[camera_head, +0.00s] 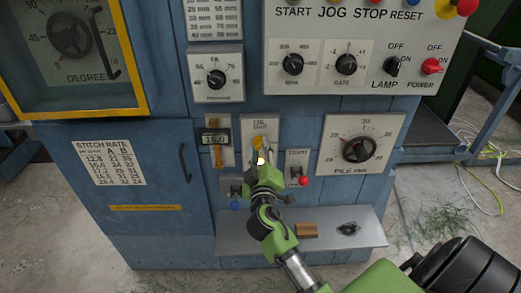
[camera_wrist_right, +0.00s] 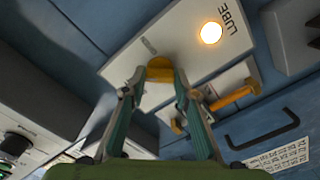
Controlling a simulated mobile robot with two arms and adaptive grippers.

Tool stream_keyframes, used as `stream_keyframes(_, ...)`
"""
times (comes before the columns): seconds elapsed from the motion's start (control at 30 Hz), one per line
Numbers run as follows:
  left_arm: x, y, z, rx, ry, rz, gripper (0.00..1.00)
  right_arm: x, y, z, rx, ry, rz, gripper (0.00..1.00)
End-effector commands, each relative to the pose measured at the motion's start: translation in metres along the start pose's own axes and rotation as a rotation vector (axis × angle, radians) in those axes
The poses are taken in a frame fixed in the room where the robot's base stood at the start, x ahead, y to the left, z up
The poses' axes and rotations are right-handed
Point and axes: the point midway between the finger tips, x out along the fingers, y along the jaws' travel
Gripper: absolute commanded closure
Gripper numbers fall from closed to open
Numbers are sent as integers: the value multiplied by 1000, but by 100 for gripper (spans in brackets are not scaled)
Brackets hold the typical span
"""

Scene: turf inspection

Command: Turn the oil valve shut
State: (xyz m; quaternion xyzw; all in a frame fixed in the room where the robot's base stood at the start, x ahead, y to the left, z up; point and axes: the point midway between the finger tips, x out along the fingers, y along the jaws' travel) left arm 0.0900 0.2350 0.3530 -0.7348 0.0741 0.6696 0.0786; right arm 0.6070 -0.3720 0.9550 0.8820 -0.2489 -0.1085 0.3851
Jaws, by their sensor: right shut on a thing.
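The oil valve's yellow handle (camera_head: 258,142) stands out from a pale plate (camera_head: 271,128) on the blue machine front. A lit lamp (camera_head: 261,160) glows just below the handle. My right gripper (camera_head: 259,151) reaches up to the handle from below and hides the lower part of the plate. In the right wrist view, the two fingertips are closed on the sides of the yellow handle (camera_wrist_right: 160,70). The lit lamp (camera_wrist_right: 210,33) and the word LUBE show beyond it. The handle's exact angle is hard to read. My left gripper is not in view.
A red-tipped toggle switch (camera_head: 301,178) and a dial (camera_head: 358,149) are on the right. A shelf (camera_head: 345,212) below carries a brown block (camera_head: 306,230) and a black knob (camera_head: 348,228).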

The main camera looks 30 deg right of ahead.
Motion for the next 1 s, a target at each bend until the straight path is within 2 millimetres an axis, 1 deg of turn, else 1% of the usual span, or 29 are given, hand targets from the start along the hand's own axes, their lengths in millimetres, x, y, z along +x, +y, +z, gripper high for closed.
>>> stream_keyframes(0.3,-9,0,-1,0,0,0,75,0,1,-1,-303,0,-1,94)
stream_keyframes(0.6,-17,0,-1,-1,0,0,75,0,1,0,-554,-1,-1,94)
stream_keyframes(0.8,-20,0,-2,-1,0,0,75,0,0,0,-669,-1,-1,94)
stream_keyframes(1.0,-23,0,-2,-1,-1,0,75,0,0,0,-736,0,-1,94)
